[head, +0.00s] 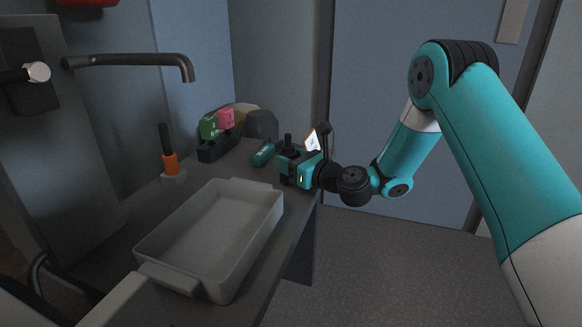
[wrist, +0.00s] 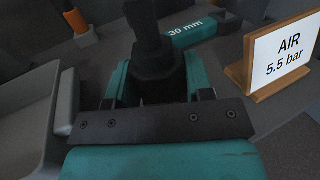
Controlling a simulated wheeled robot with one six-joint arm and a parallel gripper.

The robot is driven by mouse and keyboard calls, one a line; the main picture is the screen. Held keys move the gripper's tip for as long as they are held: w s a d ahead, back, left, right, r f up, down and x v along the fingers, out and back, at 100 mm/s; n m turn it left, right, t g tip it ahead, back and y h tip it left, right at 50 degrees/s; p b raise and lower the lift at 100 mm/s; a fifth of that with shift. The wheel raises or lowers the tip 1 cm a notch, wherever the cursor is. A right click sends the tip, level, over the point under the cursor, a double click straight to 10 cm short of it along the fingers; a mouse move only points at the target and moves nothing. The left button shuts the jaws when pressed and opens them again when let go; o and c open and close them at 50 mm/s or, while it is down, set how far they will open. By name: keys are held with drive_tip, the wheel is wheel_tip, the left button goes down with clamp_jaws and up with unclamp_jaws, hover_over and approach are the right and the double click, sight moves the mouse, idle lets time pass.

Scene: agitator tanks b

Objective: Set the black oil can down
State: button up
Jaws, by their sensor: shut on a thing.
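The black oil can (wrist: 155,70) stands between the teal fingers of my gripper (wrist: 156,88) in the wrist view, its narrow neck pointing up and away. In the head view my gripper (head: 283,165) is over the far right part of the bench, and the can's dark top (head: 288,140) shows just above it. The gripper is shut on the can. The can's base is hidden by the gripper, so I cannot tell whether it touches the bench.
A grey tray (head: 256,243) lies nearer on the bench (head: 120,240). A teal "30 mm" piece (head: 263,155) lies just left of the gripper. An "AIR 5.5 bar" sign (wrist: 285,58) stands to the right. An orange-and-black tool (head: 169,163) and a black rack (head: 218,147) stand behind.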

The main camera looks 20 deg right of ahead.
drive_tip(key=shift+r, duration=0.1)
drive_tip(key=o, duration=1.1)
drive_tip(key=shift+b+v, duration=3.95)
drive_tip(key=shift+v, duration=2.05)
